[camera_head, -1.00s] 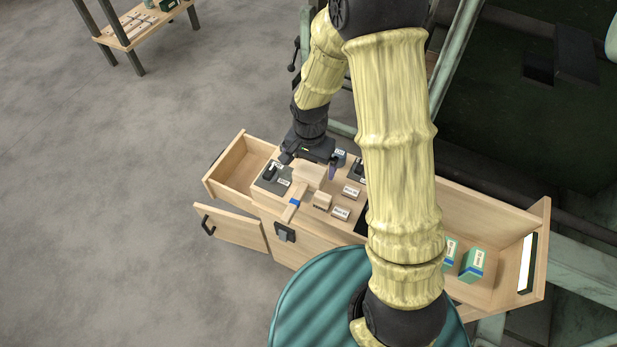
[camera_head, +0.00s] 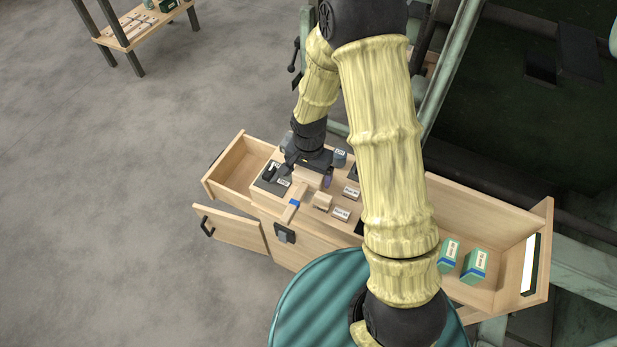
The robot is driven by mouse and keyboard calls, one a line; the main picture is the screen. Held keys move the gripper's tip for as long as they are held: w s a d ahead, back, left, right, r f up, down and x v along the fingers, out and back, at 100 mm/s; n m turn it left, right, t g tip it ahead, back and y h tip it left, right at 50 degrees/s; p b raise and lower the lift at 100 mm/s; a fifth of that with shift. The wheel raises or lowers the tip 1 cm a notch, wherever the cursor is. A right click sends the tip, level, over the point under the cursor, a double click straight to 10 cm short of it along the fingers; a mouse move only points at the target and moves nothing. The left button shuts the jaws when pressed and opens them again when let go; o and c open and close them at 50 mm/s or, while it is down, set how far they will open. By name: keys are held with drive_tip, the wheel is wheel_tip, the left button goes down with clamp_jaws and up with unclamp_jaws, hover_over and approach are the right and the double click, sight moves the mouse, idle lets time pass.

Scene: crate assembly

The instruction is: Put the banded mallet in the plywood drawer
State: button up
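The banded mallet lies on the wooden cabinet top, its pale block head (camera_head: 308,179) toward the back and its handle with a blue band (camera_head: 294,204) toward the front edge. My gripper (camera_head: 306,177) points down over the head, with one dark finger on each side of it. The fingers look apart; contact with the head cannot be made out. An open, empty-looking wooden drawer (camera_head: 226,187) extends at the cabinet's left. Another open wooden drawer (camera_head: 513,262) on the right holds green boxes (camera_head: 474,265). Which one is the plywood drawer is not marked.
Small labelled blocks (camera_head: 341,214) and a dark tray (camera_head: 270,182) sit on the cabinet top near the mallet. A cabinet door (camera_head: 230,232) hangs open at the front left. My arm hides the middle right of the cabinet. A shelf (camera_head: 140,25) stands far left.

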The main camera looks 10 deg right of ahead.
drive_tip(key=c, duration=1)
wheel_tip(320, 180, up, 10)
drive_tip(key=shift+r+p, duration=0.1)
drive_tip(key=shift+p, duration=0.9)
